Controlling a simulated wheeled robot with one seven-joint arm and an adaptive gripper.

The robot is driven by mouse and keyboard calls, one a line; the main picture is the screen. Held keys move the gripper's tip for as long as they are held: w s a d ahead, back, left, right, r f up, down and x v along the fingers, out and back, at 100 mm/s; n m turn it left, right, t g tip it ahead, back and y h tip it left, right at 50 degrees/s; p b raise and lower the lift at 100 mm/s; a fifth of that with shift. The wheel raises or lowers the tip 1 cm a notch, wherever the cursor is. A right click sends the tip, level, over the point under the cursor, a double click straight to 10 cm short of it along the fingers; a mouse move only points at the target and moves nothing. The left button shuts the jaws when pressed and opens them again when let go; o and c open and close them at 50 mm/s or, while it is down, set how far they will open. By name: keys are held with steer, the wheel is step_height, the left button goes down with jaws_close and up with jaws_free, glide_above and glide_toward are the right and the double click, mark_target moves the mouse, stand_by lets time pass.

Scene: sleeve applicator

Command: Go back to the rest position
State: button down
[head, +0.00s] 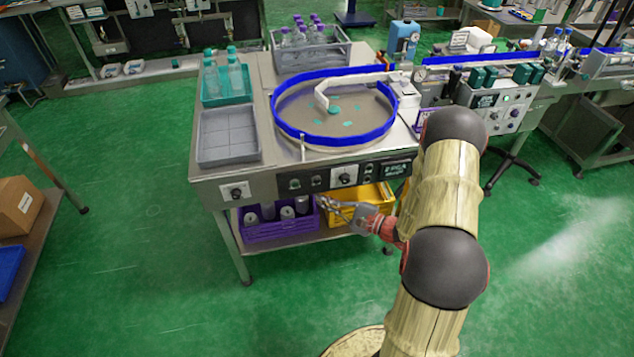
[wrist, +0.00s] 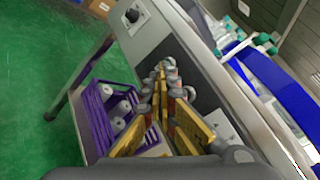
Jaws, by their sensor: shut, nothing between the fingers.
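My gripper (head: 328,203) is in front of the sleeve applicator's steel table (head: 228,184), just below its front control panel and near the lower shelf. It holds nothing. In the wrist view my gripper (wrist: 162,68) points toward the table's front panel, with its two fingers converging at the tips. A dark knob (wrist: 132,15) on the panel is ahead of it. The purple crate (head: 258,232) on the lower shelf is to the left of my gripper in the head view. The yellow bin (head: 372,195) is partly hidden behind my gripper.
On the table top are a round turntable with a blue rim (head: 330,139), a grey tray (head: 228,136), a teal tray (head: 228,99) with bottles and a grey crate (head: 345,52) of purple-capped bottles. A cardboard box (head: 18,205) stands at the left. Green floor (head: 130,260) is clear.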

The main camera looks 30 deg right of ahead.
stand_by(0.5)
steer(key=s+a+f+g+y, duration=0.3)
steer(key=s+a+g, duration=0.2)
steer(key=s+a, duration=0.2)
steer(key=s+a+r+n+g+h, duration=0.1)
steer(key=s+a+r+n+g, duration=0.25)
steer(key=s+g, duration=0.2)
steer(key=s+a+r+n+g+h, duration=0.1)
steer(key=s+a+r+n+g, duration=0.1)
steer(key=s+r+n+g, duration=0.4)
steer(key=s+d+r+n+t+h+p, duration=0.25)
steer(key=s+r+n+h, duration=0.35)
steer(key=r+h, duration=0.45)
steer(key=a+r+n+t, duration=0.2)
steer(key=a+r, duration=0.1)
steer(key=r, duration=0.4)
steer(key=s+a+r+n+t+p, duration=0.1)
steer(key=a+r+n+t, duration=0.1)
steer(key=r, duration=0.5)
steer(key=shift+a+r+n+t+y, duration=0.35)
steer(key=shift+a+t+y, duration=0.05)
steer(key=shift+a+y, duration=0.1)
